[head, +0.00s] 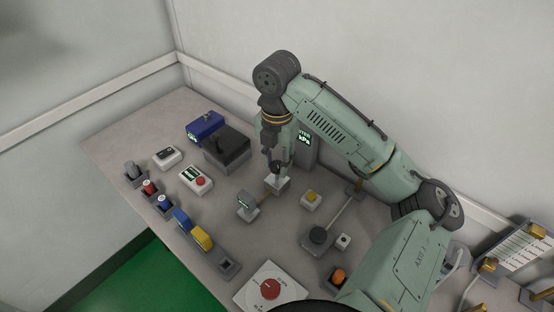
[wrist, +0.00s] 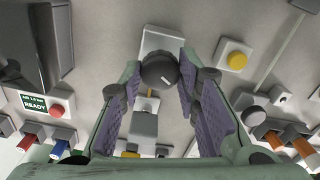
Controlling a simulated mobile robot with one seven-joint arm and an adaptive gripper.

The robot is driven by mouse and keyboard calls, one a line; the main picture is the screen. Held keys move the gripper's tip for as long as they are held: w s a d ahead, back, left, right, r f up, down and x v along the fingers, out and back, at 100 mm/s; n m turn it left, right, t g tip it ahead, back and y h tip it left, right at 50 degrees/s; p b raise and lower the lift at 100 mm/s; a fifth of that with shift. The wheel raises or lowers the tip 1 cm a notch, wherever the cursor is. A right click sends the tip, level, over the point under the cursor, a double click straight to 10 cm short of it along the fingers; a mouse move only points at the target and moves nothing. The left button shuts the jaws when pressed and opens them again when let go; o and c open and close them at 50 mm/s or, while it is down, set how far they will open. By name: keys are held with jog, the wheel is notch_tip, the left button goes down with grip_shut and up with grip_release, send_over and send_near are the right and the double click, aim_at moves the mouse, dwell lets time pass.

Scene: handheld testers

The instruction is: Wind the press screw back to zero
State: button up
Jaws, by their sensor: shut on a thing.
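The press screw's dark round knob (wrist: 158,71) stands on a pale block (wrist: 160,38); a short white mark shows on the knob. My gripper (wrist: 162,78) has its two purple-padded fingers closed on either side of this knob. In the head view my gripper (head: 276,165) points down at the pale block (head: 277,184) and mostly hides the knob. A brass pipe leads from the block to a small grey gauge box (head: 246,204), also in the wrist view (wrist: 144,123). I cannot read its display.
A yellow button box (head: 311,200) stands close to the right of the block. A black-and-blue unit (head: 228,150) and a box with a red button (head: 196,180) are on the left. A grey display stand (head: 305,148) is behind my gripper. Coloured parts line the front edge.

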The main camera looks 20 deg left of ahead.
jog(key=n, duration=0.7)
jog(key=shift+s+f, duration=0.15)
jog(key=shift+f, duration=0.1)
jog(key=n, duration=0.4)
jog(key=shift+b, duration=0.3)
jog(key=shift+n, duration=1.9)
jog(key=o, duration=0.9)
jog(key=shift+o, duration=1.4)
jog(key=shift+r, duration=0.1)
